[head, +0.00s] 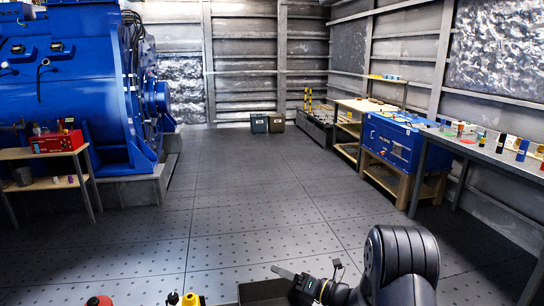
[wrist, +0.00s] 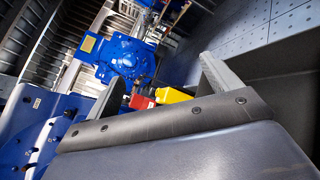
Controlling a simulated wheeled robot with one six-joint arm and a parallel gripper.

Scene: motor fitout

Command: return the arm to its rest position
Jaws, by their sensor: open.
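My black arm is folded low at the bottom right of the head view. My gripper (head: 287,273) points left there, just above a dark open bin (head: 262,293). In the wrist view my gripper (wrist: 162,82) shows two grey fingers spread apart with nothing held between them. A red thing (wrist: 142,102) and a yellow thing (wrist: 174,95) show beyond the fingers, apart from them.
Red (head: 98,300) and yellow (head: 191,299) tops show at the bottom edge. A bench (head: 470,150) with small parts and a blue machine (head: 391,140) stand right. A big blue motor (head: 70,80) and a shelf (head: 40,153) stand left. The middle floor (head: 245,190) is clear.

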